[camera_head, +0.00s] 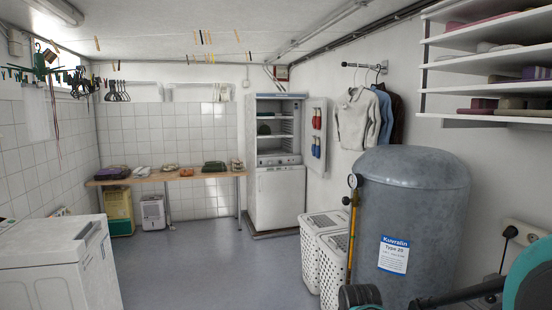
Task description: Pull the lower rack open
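A tall white cabinet (276,200) stands against the back wall, right of the middle. Its upper door (316,140) is swung open to the right, with red and blue items on its inner side. Inside the open upper part are light shelves or racks, and a dark green item (264,130) rests in there. The lower shelf or rack (275,137) looks pushed in, but it is small and hard to make out. The cabinet's lower front is closed. My gripper's fingers do not show; teal and dark parts at the bottom right look like my arm, far from the cabinet.
A big grey tank (415,215) and two white hampers (326,250) stand at the right, in front of the cabinet's right side. A white machine (50,265) stands at the left. A wooden table (150,178) lines the back wall. The middle floor (215,265) is clear.

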